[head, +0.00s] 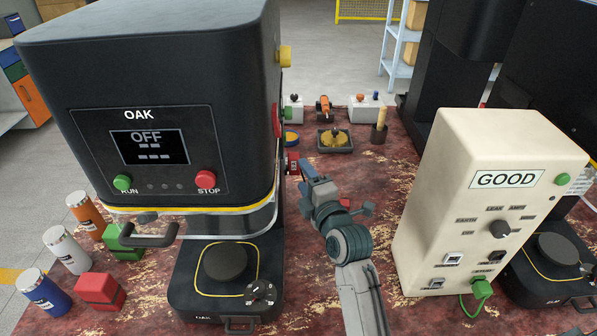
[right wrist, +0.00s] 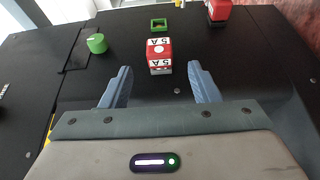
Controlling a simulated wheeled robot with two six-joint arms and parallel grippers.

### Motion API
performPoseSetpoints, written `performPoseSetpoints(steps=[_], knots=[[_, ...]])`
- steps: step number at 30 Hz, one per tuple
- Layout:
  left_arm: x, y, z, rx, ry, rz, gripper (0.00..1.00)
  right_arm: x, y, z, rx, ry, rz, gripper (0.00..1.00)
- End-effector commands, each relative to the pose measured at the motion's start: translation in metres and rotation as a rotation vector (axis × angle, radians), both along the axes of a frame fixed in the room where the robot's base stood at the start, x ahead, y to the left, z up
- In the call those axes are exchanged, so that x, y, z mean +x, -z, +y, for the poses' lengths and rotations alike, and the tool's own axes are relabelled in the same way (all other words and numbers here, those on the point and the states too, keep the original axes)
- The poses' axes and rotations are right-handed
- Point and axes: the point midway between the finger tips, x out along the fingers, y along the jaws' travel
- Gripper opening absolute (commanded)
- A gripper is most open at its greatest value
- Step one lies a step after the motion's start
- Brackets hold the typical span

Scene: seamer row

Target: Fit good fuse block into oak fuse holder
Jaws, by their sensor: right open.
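A red and white fuse block (right wrist: 160,57) marked 5A is at the dark side face of the OAK machine. It also shows in the head view (head: 292,163), low on the machine's right side. I cannot tell whether it is seated in a holder. A small green square frame (right wrist: 159,25) with a dark middle is just beyond it in the right wrist view. My right gripper (right wrist: 160,86) is open, its fingertips spread to either side and short of the block. In the head view my right gripper (head: 303,172) points left at the block. My left gripper is not in view.
The OAK machine (head: 130,100) reads OFF. A cream box (head: 450,150) labelled GOOD stands right of my right arm. A green knob (right wrist: 96,43) and a red button (right wrist: 218,11) are near the block.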

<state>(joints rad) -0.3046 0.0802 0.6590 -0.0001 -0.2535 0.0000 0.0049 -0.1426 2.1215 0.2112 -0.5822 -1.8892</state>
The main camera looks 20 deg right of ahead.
Motion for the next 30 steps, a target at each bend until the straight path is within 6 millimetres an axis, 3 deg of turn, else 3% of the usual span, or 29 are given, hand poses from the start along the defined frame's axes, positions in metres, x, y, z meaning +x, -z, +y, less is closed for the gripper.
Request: performPoseSetpoints(steps=[3, 10, 30], knots=[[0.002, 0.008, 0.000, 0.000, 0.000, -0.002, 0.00, -0.025, 0.003, -0.003, 0.000, 0.000, 0.001, 0.56], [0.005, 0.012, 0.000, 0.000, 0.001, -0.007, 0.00, -0.050, 0.001, -0.006, 0.001, 0.000, 0.000, 0.56], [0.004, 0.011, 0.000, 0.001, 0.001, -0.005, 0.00, -0.054, 0.000, -0.006, 0.001, 0.000, 0.000, 0.56]])
